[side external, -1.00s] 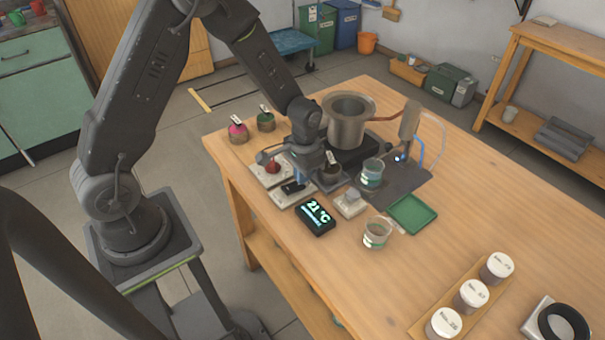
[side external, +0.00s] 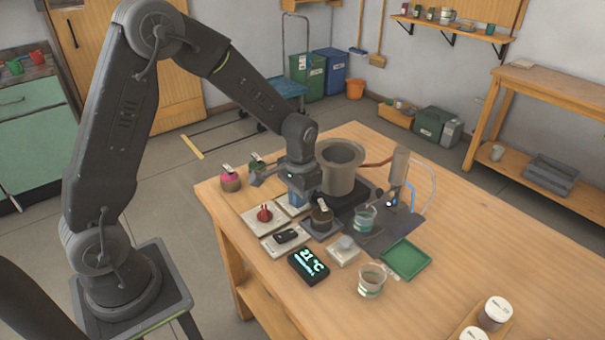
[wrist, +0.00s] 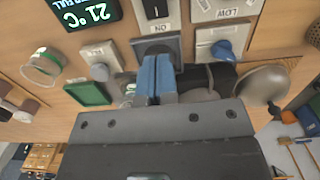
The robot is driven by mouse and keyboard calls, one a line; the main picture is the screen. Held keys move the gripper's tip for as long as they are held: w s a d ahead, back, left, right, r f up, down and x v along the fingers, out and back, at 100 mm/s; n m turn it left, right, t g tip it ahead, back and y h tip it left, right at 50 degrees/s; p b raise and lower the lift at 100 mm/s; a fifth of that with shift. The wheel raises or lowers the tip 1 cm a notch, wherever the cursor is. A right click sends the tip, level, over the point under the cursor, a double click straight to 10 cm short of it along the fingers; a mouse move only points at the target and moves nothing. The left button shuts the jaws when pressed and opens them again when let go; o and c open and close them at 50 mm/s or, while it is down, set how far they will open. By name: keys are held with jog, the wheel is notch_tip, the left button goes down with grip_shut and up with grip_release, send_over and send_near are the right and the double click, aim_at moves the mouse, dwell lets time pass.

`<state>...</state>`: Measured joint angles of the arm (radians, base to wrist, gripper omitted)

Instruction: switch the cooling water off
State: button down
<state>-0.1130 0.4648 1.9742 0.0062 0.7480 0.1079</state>
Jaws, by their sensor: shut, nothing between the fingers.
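My gripper (side external: 297,200) is shut and empty, above the row of controls left of the metal pot (side external: 342,170). In the wrist view its blue fingers (wrist: 157,65) are together, pointing toward a dark square plate. Right of them is a white plate with a blue knob (wrist: 223,50) and a label too small to read surely. This knob stands apart from the fingers. Above it is a plate marked LOW (wrist: 227,12). A black rocker switch (side external: 287,237) lies in front, beside a red knob (side external: 265,213). No control is clearly labelled as cooling water.
The 21 °C display (side external: 308,266), a knob on a white plate (side external: 343,251), beakers (side external: 371,281) and a green tray (side external: 405,259) are close by. The condenser with tubes (side external: 398,170) stands further right. The table's right side has free room.

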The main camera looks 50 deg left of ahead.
notch_tip(320, 180, up, 8)
jog(key=w, duration=0.1)
jog(key=shift+w+f, duration=0.15)
jog(key=shift+w, duration=0.05)
